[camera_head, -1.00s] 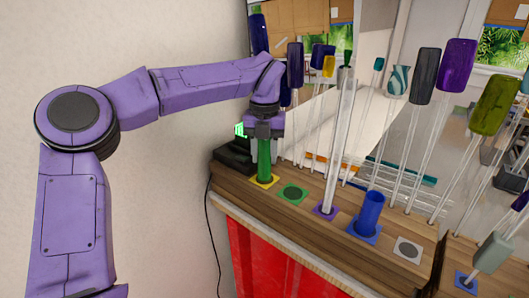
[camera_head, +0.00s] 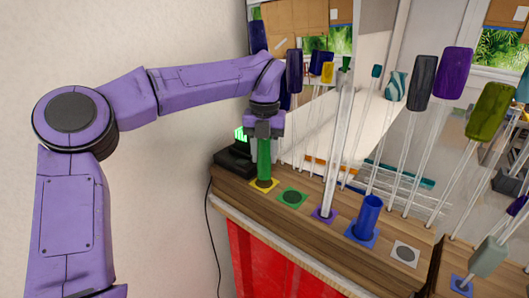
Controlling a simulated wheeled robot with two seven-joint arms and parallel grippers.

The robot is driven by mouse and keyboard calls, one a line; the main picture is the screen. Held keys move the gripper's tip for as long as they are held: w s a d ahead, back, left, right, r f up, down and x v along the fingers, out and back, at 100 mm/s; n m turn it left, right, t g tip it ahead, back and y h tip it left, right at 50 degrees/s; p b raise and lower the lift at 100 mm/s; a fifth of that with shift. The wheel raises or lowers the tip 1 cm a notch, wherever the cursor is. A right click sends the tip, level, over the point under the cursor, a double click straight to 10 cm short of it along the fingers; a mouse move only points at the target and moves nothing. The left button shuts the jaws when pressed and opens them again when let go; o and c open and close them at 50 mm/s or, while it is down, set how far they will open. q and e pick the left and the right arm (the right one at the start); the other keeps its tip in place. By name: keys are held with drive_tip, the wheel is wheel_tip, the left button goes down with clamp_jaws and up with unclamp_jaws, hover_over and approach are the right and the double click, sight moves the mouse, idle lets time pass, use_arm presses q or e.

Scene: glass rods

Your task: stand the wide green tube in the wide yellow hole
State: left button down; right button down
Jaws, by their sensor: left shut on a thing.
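The wide green tube (camera_head: 264,160) is upright over the yellow-rimmed hole (camera_head: 263,184) at the left end of the wooden bench. Its lower end meets the middle of the yellow square; how deep it sits I cannot tell. My left gripper (camera_head: 263,138) is shut on the tube's upper part from above. My right gripper is not in view.
Along the bench (camera_head: 312,243) come a green-rimmed hole (camera_head: 292,197), a tall clear tube (camera_head: 337,150) in a purple square, a blue tube (camera_head: 370,214) in a blue square and a grey hole (camera_head: 405,253). A black device (camera_head: 235,160) stands at the left. Thin rods with coloured tops rise behind.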

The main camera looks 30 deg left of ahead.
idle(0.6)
use_arm(q)
drive_tip(key=c, duration=1)
unclamp_jaws()
wheel_tip(320, 180, up, 3)
drive_tip(key=p, duration=0.2)
drive_tip(key=shift+f+p, duration=0.1)
drive_tip(key=shift+p, duration=0.2)
drive_tip(key=shift+r+p, duration=0.75)
drive_tip(key=shift+r, duration=3.35)
